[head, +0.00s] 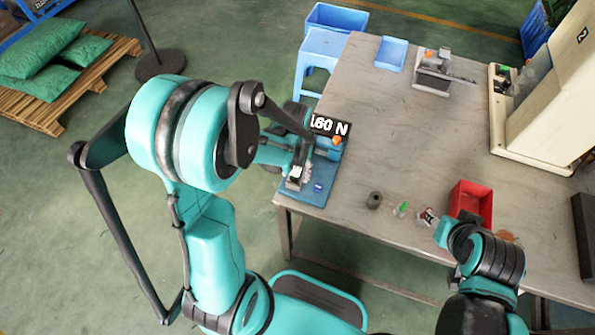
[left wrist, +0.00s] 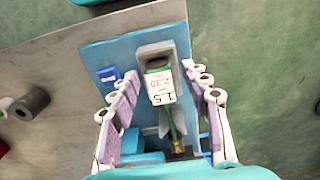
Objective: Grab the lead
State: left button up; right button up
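In the left wrist view, a thin green lead (left wrist: 171,125) with a brass-coloured lower end runs down from a white labelled piece (left wrist: 162,86) in a grey holder. The holder stands on a blue tray (left wrist: 97,57). My left gripper (left wrist: 163,118) is open, with one finger on each side of the lead and apparently nothing held. In the head view, my left gripper (head: 298,172) is over the blue tray (head: 312,197) at the table's left corner; the lead is not clear there.
A small blue block (left wrist: 108,76) lies on the tray beside the holder. On the table are a grey cylinder (head: 374,200), a small green piece (head: 402,209), a red bin (head: 457,200) and a grey fixture (head: 433,80). The table's middle is clear.

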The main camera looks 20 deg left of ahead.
pick_arm(q)
grip_shut()
jog(key=shift+r, duration=0.1)
